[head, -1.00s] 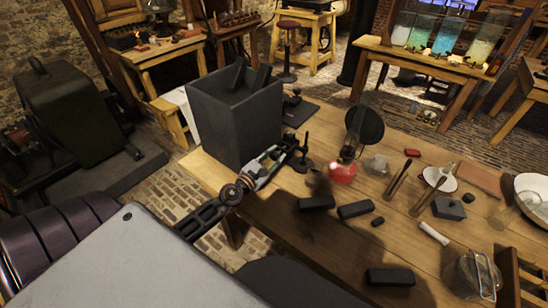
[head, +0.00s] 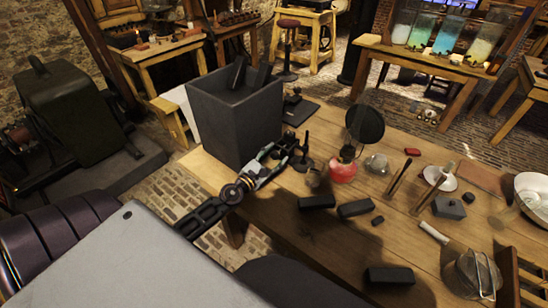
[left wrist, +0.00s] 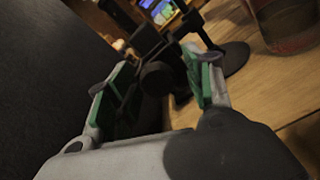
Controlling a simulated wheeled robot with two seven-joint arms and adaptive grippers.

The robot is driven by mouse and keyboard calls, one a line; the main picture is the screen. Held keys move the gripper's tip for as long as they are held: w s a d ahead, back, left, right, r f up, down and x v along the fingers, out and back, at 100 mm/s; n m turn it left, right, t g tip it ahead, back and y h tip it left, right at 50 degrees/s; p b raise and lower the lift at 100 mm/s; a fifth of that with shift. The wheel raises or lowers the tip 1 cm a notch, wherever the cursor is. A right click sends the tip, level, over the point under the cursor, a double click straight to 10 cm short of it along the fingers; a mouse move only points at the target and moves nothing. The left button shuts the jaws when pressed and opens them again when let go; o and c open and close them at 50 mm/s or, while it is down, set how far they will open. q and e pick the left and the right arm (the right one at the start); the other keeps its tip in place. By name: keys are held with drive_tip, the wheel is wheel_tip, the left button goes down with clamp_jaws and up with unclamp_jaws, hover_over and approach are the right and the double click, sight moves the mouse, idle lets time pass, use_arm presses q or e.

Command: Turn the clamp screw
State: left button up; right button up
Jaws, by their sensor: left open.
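The clamp is a small black stand (head: 304,161) with a thin post and a round base, on the near-left part of the table, right of the big dark box. In the left wrist view, a dark round knob (left wrist: 157,78), apparently the clamp screw, sits between the green-padded fingers. My left gripper (head: 288,143) reaches in from the left and is at the stand. It also shows in the left wrist view (left wrist: 162,80), open, with its fingers on either side of the knob. I cannot tell whether either pad touches it. My right gripper is not in view.
A tall dark box (head: 233,120) stands close behind my left gripper. A flask of red liquid (head: 343,169) stands just right of the stand. Black blocks (head: 355,208) lie nearer. The wooden table (head: 330,240) has bare room in front.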

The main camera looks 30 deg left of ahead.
use_arm(q)
drive_tip(key=shift+s, duration=0.25)
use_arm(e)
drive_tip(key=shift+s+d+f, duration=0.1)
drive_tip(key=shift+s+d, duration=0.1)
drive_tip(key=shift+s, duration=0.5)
use_arm(q)
drive_tip(key=shift+s+a, duration=0.1)
drive_tip(key=shift+s, duration=0.8)
drive_tip(key=shift+s+a, duration=0.2)
drive_tip(key=shift+s, duration=2.25)
drive_tip(key=shift+s+a, duration=0.15)
drive_tip(key=shift+s, duration=2.25)
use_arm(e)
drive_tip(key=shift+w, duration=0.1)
